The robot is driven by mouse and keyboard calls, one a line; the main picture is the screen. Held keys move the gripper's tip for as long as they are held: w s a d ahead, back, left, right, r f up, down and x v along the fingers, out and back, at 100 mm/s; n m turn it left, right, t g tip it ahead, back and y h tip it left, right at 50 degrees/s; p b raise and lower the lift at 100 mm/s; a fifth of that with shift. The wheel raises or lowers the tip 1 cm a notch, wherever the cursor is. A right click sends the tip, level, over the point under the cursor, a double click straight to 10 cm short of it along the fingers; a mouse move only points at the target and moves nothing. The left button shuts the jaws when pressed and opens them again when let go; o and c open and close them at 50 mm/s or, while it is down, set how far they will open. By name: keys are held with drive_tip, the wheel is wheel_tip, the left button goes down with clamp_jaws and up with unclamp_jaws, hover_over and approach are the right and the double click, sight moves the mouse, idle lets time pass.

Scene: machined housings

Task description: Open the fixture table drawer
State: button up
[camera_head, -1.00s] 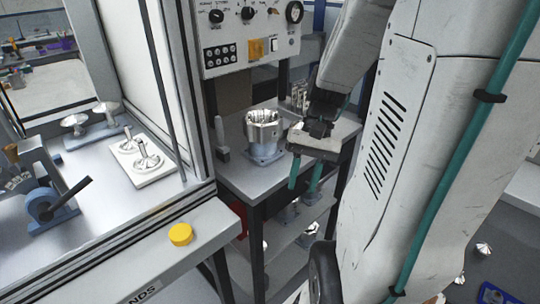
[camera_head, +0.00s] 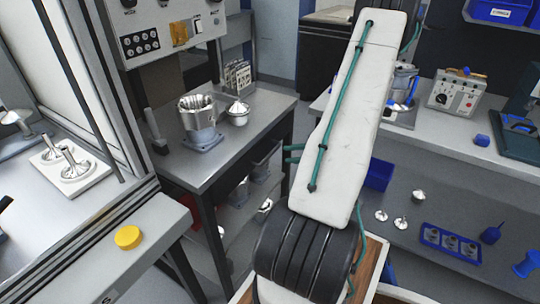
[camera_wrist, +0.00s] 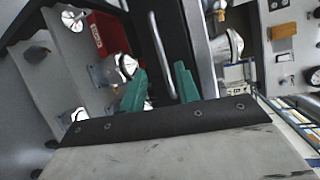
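The fixture table (camera_head: 225,160) stands left of centre in the head view, with a grey top and dark frame. Its drawer handle is a thin silver bar (camera_wrist: 158,52) in the wrist view, on the dark drawer front (camera_wrist: 178,30). The drawer looks shut.
A machined housing (camera_head: 197,118) and a small silver part (camera_head: 237,112) stand on the tabletop. Parts and a red bin (camera_wrist: 108,33) sit on the shelf below. A machine with a yellow button (camera_head: 128,237) is at left. A grey bench (camera_head: 440,140) is at right.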

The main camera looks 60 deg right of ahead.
sight(270, 155)
drive_tip(key=shift+n, duration=0.4)
drive_tip(key=x, duration=0.8)
drive_tip(key=shift+r, duration=0.1)
clamp_jaws()
